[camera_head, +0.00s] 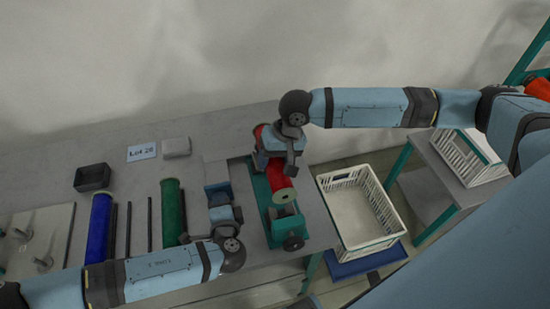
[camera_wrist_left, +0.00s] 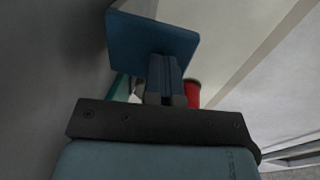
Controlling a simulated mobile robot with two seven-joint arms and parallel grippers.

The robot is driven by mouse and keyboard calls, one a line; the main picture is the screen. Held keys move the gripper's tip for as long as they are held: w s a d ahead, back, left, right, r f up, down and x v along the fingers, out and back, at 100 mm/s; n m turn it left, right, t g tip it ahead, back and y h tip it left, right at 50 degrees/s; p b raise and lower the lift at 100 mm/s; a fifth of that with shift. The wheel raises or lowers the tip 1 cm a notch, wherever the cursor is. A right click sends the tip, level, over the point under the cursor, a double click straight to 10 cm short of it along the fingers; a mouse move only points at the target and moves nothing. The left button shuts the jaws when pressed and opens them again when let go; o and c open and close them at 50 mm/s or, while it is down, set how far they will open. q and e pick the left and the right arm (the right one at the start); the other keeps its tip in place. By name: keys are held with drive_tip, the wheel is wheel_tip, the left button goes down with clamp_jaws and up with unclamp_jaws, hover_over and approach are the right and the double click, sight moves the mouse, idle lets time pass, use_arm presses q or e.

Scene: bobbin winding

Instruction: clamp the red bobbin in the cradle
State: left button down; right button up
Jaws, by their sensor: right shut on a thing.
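The red bobbin (camera_head: 279,180) lies lengthwise along the green cradle (camera_head: 274,229), its near end face turned toward me. My right gripper (camera_head: 284,160) is over the bobbin's far half, shut on it and hiding part of it. Whether the bobbin rests fully on the cradle is hard to tell. A dark round knob (camera_head: 293,243) is at the cradle's near end. My left gripper (camera_head: 221,203) is left of the cradle, beside a blue piece (camera_head: 217,190). In the left wrist view its fingers (camera_wrist_left: 166,77) look close together before a blue plate (camera_wrist_left: 150,38); red (camera_wrist_left: 193,92) shows behind.
A blue roll (camera_head: 98,228), a green roll (camera_head: 172,212) and thin dark rods lie on the table to the left. A dark tray (camera_head: 92,177) and the Lot 26 card (camera_head: 142,152) are farther back. A white basket (camera_head: 383,211) stands right of the cradle.

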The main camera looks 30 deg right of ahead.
drive_tip(key=shift+f, duration=3)
drive_tip(key=shift+f, duration=0.1)
drive_tip(key=shift+f, duration=1.3)
drive_tip(key=o, duration=1.1)
